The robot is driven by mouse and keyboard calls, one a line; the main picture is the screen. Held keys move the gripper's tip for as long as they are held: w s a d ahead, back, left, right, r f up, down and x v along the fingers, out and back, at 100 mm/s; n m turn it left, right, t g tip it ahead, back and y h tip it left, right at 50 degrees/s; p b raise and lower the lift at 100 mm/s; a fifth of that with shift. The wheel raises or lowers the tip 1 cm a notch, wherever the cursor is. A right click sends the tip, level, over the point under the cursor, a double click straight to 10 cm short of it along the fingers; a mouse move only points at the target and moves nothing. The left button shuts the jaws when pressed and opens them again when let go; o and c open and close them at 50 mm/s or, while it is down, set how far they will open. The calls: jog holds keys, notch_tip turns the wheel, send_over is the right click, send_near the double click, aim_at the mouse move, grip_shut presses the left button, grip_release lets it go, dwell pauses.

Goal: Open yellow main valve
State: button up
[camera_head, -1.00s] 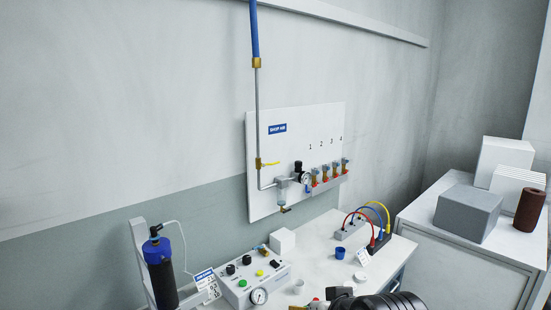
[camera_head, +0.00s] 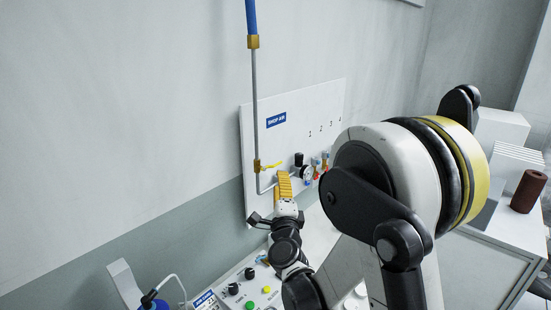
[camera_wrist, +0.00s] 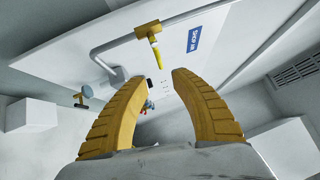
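The yellow main valve handle (camera_head: 272,165) is a small lever on the brass valve body (camera_head: 257,166) of the grey pipe, on the white shop air panel (camera_head: 256,130). It sticks out to the right, roughly level. My gripper (camera_wrist: 165,78) is open and empty, with a gap between its ribbed yellow fingers. The wrist view shows the yellow handle (camera_wrist: 154,50) just beyond the fingertips, apart from them. In the head view my gripper (camera_head: 284,174) points up and appears just below and right of the handle; the exact depth gap is unclear.
A gauge (camera_head: 307,172) and a black regulator knob (camera_head: 298,159) sit right of the handle. Numbered outlets are partly hidden by my arm. A control box (camera_head: 262,285) with buttons stands on the bench below. The wall left of the panel is clear.

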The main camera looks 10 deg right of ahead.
aim_at(279, 163)
jog(key=b+x, duration=0.1)
jog(key=x, duration=0.8)
jog(key=shift+w+d, duration=0.1)
jog(key=shift+w, duration=0.25)
grip_shut()
